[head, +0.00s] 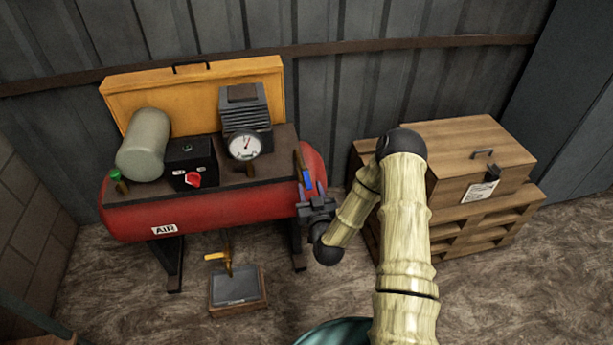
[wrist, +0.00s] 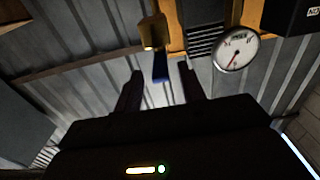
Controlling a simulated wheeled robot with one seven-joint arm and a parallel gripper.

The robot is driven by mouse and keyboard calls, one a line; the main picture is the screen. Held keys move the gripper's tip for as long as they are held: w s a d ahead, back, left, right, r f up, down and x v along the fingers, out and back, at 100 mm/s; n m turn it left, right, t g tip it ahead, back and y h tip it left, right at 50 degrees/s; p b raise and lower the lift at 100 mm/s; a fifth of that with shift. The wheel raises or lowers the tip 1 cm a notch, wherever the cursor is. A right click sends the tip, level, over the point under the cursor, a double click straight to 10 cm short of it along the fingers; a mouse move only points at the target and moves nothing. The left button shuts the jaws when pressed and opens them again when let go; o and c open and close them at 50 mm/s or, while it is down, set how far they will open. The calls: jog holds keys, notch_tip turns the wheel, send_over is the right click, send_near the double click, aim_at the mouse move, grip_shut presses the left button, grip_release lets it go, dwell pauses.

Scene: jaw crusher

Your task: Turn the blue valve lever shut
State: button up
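The blue valve lever (head: 308,180) sits at the right end of the red air tank (head: 230,205), on a brass fitting (wrist: 153,33). In the wrist view the blue lever (wrist: 160,68) shows between the two dark fingertips, with a gap on each side. My gripper (head: 312,189) is right at the lever in the head view, partly overlapping its lower end. In the wrist view my gripper (wrist: 161,74) has its fingers spread apart and holds nothing. I cannot tell whether the lever lies between the fingers or just beyond their tips.
A pressure gauge (head: 244,146) and a black box with a red knob (head: 193,179) stand on the tank. A wooden crate (head: 480,160) on pallets is at the right. A small pedal plate (head: 238,287) lies on the floor. A metal wall is behind.

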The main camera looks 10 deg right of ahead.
aim_at(306, 176)
jog(key=w, duration=0.5)
jog(key=shift+w, duration=0.35)
grip_shut()
